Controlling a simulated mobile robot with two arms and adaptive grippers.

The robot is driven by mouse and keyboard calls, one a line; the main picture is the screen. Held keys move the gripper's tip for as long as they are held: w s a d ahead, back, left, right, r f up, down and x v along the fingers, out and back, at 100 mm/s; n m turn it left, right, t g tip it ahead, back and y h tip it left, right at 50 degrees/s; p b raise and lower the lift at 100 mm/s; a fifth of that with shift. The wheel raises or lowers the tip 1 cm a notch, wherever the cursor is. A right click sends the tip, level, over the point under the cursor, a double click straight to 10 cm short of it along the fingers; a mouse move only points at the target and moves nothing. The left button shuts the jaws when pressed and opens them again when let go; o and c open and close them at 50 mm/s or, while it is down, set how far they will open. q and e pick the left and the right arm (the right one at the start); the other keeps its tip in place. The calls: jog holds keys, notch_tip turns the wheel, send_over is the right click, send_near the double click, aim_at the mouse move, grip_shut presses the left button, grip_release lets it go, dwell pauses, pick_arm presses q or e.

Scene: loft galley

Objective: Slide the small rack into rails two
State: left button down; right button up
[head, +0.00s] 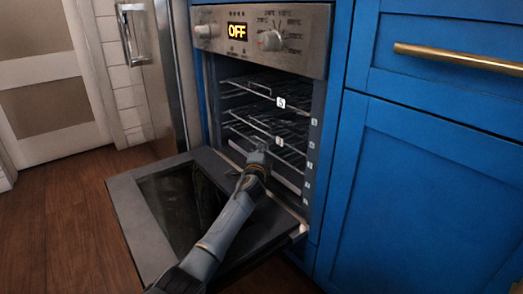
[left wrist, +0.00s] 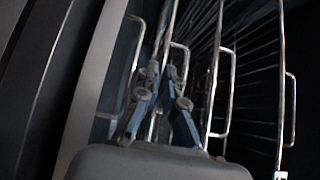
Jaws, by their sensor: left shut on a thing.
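The open oven (head: 262,110) holds wire racks on side rails. The upper rack (head: 255,90) carries a tag that looks like an S, so it may be the small one. A second rack (head: 262,132) sits below it with a tag I cannot read surely. My left gripper (head: 258,157) is at the oven mouth, below the second rack's tag. In the left wrist view its fingers (left wrist: 163,92) are shut on the front bar of a wire rack (left wrist: 171,25). I cannot tell surely which rack this is. My right gripper is not in view.
The oven door (head: 130,205) is folded down under my left arm. Small rail labels (head: 311,143) run down the oven's right frame. Blue cabinets (head: 420,190) stand close on the right. Wooden floor (head: 65,225) is clear on the left.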

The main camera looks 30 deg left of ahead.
pick_arm(q)
jog(key=c, duration=1.4)
grip_release()
jog(key=shift+r, duration=0.1)
jog(key=shift+s+f, duration=0.1)
jog(key=shift+f, duration=0.1)
